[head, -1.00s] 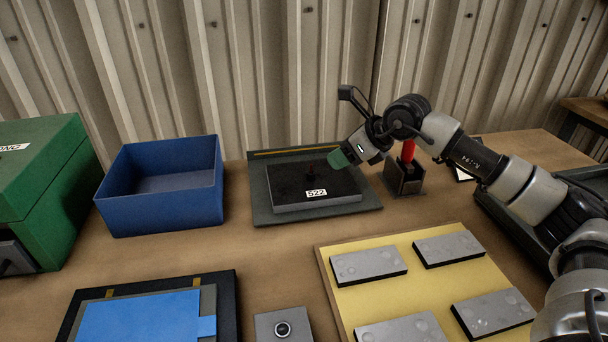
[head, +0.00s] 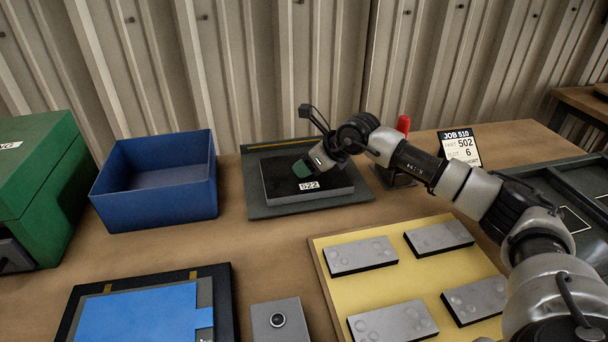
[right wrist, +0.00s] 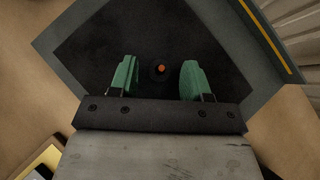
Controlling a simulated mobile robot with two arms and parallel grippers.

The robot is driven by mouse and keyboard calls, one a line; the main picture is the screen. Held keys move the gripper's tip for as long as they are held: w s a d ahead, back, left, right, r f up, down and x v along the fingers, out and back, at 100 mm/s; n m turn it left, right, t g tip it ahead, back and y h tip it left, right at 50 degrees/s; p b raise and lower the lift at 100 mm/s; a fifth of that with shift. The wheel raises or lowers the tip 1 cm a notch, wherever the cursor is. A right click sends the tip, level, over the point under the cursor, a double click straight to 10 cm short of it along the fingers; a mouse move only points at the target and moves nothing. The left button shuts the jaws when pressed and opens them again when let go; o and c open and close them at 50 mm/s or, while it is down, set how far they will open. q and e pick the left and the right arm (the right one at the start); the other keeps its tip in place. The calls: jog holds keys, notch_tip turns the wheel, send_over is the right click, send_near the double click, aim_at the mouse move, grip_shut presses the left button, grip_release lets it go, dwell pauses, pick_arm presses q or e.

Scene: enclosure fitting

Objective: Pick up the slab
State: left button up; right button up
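A dark slab (head: 335,187) with a white label reading 522 lies on a grey base plate (head: 262,209) near the back wall. My right gripper (head: 303,172) is over the slab, its green fingertips low above the top face. In the right wrist view the gripper (right wrist: 157,78) is open, with a small dark knob (right wrist: 160,72) with an orange centre between the green fingers, apart from both. Whether the fingertips are level with the knob, I cannot tell. Several grey bumped blocks (head: 361,256) lie on a yellow board (head: 398,284). My left gripper is not in view.
A blue open box (head: 153,207) and a green case (head: 35,190) stand at left. A red-handled item (head: 403,124) in a dark holder and a card reading JOB 510, PART 502 (head: 459,147) are behind my right arm. A dark tray (head: 570,185) is at right.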

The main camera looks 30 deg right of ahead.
grip_shut()
jog(key=shift+r, duration=0.1)
notch_tip(320, 180, up, 17)
jog(key=p, duration=0.4)
jog(key=shift+p, duration=0.35)
